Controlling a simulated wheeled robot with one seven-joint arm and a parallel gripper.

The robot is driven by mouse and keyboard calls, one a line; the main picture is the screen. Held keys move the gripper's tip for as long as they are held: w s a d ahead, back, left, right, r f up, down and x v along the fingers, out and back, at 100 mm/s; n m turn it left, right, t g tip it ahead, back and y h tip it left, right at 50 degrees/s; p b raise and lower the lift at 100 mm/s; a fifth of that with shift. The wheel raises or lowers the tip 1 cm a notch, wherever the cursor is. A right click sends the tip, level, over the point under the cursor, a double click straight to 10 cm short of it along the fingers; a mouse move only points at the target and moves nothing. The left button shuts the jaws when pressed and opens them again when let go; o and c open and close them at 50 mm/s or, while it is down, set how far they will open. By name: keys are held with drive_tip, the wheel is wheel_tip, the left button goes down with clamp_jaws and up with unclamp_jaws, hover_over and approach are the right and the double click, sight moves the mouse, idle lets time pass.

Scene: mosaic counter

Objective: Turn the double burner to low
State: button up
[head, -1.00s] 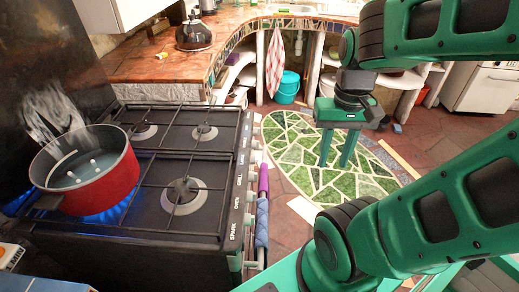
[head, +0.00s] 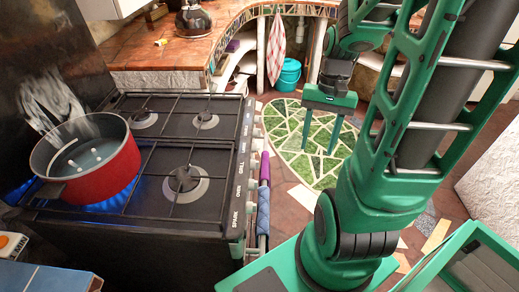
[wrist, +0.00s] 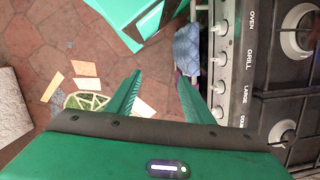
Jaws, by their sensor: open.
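The black stove (head: 150,215) stands at left in the head view, with its labelled control panel along the right edge. A blue flame (head: 110,200) burns under the red pot (head: 105,180); I cannot tell for sure which burner this is. My gripper (head: 319,150) hangs pointing down over the floor, right of the panel, open and empty. In the wrist view, my gripper (wrist: 160,75) is left of the row of white knobs (wrist: 218,86). The label beginning "DOU" (wrist: 243,122) is partly cut off, near the lowest visible knob (wrist: 217,112). No knob is touched.
A blue and purple cloth (head: 263,205) hangs along the stove front; its blue part (wrist: 187,50) lies close to the right finger in the wrist view. A kettle (head: 193,20) sits on the counter. The floor and green mosaic (head: 300,135) beneath my gripper are clear.

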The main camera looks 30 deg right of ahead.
drive_tip(key=w+f+m+t+y, duration=0.1)
drive_tip(key=w+f+m+y, duration=0.3)
drive_tip(key=f, duration=0.4)
drive_tip(key=w+f+m+t+y, duration=0.1)
drive_tip(key=w+f+m+y, duration=0.3)
drive_tip(key=f, duration=0.3)
drive_tip(key=m+t+y, duration=0.5)
drive_tip(key=m+t, duration=0.3)
drive_tip(key=t, duration=0.1)
approach(256, 148)
drive_tip(key=w+a+f, duration=0.1)
drive_tip(key=w+a, duration=0.4)
drive_tip(key=shift+w+a+f, duration=0.25)
drive_tip(key=shift+a+f, duration=0.1)
drive_tip(key=shift+a, duration=0.05)
